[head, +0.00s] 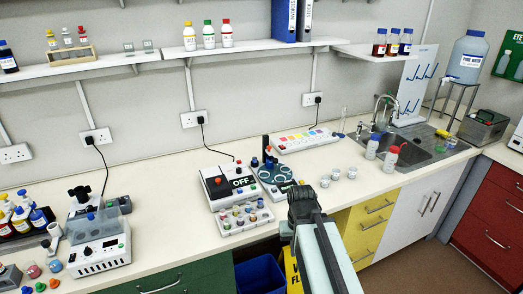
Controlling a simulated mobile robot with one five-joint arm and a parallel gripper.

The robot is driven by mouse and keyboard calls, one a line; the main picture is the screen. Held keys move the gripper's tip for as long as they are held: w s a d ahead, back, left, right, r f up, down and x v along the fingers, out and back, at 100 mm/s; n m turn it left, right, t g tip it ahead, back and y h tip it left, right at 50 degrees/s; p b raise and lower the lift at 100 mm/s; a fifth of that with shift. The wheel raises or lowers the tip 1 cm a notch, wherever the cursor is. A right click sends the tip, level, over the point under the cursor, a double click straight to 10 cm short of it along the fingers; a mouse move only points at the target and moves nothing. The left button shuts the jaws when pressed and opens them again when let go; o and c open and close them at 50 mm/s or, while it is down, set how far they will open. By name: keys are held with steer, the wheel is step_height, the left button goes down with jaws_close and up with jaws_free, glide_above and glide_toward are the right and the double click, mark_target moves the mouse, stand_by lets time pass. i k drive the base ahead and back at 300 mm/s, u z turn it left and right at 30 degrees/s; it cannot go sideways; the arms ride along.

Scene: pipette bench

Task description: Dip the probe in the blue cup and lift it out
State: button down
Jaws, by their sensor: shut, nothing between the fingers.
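My gripper (303,193) shows dark at the end of my arm, near the bench's front edge, right of the button boxes. It is shut, with nothing seen in it. A small round blue thing (56,265) stands at the far lower left among small red and green ones; it may be the blue cup, but it is too small to be sure. It is far from my gripper. I cannot make out a probe for certain.
A box marked OFF (229,184) and a dark-posted device (272,175) stand left of my gripper. Small clear cups (336,173) stand beyond it. A sink (408,150) is at right. A blue bin (258,275) is below the bench.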

mark_target(269, 155)
steer(key=i, duration=1)
steer(key=z, duration=0.05)
steer(key=k, duration=0.5)
steer(key=u, duration=2.7)
steer(key=k, duration=0.8)
steer(key=z, duration=0.9)
steer(key=i, duration=0.7)
